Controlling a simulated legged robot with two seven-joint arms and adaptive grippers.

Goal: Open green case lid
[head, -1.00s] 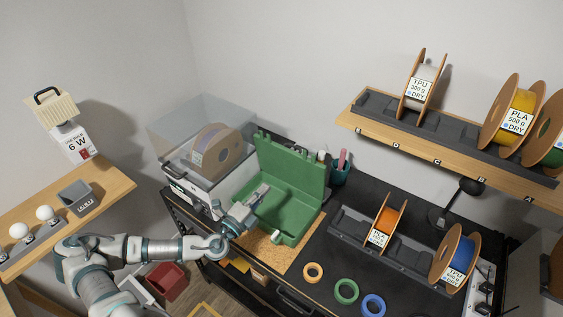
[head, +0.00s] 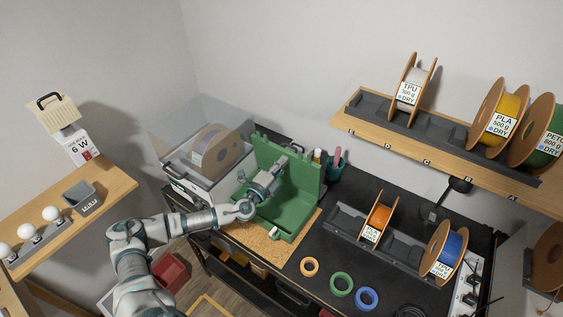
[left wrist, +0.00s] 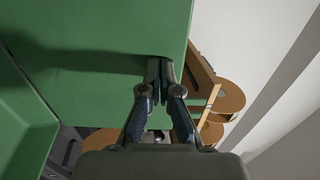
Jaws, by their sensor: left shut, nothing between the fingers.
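The green case (head: 268,222) sits on a cork mat (head: 240,236) on the black workbench. Its lid (head: 304,185) stands raised at the back, about upright. My left gripper (head: 283,162) is shut and empty, in front of the inner side of the lid, above the case's base. In the left wrist view the shut fingertips (left wrist: 160,66) are close to the green lid (left wrist: 95,40); I cannot tell whether they touch it. My right gripper is not in view.
A clear-lidded box with a spool (head: 212,150) stands left of the case. A rack with an orange spool (head: 377,219) and a blue spool (head: 447,252) is at the right. Coloured rings (head: 341,285) lie in front. A wooden shelf (head: 440,155) with spools hangs above.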

